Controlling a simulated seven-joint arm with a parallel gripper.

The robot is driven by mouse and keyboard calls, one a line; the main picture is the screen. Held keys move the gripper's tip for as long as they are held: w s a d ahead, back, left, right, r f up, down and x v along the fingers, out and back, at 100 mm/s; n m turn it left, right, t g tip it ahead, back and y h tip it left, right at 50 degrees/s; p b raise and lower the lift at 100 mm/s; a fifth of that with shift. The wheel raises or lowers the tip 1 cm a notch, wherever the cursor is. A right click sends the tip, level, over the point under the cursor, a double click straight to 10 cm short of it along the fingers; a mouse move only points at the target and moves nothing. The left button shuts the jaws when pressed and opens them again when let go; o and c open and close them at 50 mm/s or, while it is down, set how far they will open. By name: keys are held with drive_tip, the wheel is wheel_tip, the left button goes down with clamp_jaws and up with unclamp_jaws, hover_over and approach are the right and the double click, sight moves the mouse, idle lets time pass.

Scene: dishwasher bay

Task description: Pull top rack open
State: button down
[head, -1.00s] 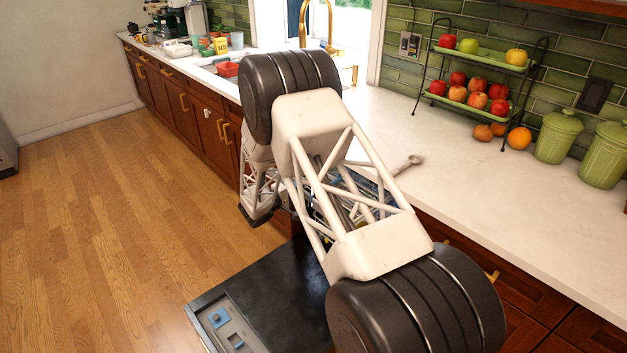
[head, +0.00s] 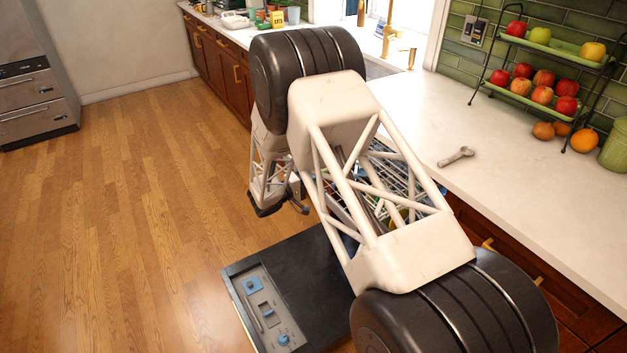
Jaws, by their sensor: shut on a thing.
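The dishwasher's top rack (head: 339,205) shows in the head view as metal wires behind and to the right of my forearm. Its front edge is beside my gripper (head: 298,203), and dishes sit in it. My gripper is small and partly hidden by my wrist; it is shut on the top rack near its front. Much of the rack is hidden behind my arm's white lattice. The dishwasher door (head: 312,270) lies open and flat below, with its dispenser panel facing up.
The white counter (head: 520,200) runs along the right, with a metal scoop (head: 456,156) and a tiered fruit stand (head: 545,85). Cabinets line the back. The wooden floor (head: 140,230) to the left is clear.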

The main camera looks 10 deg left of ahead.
drive_tip(key=c, duration=1.2)
unclamp_jaws()
drive_tip(key=shift+a, duration=0.1)
drive_tip(key=v, duration=0.7)
drive_tip(key=shift+s+a, duration=0.25)
drive_tip(key=shift+r, duration=0.15)
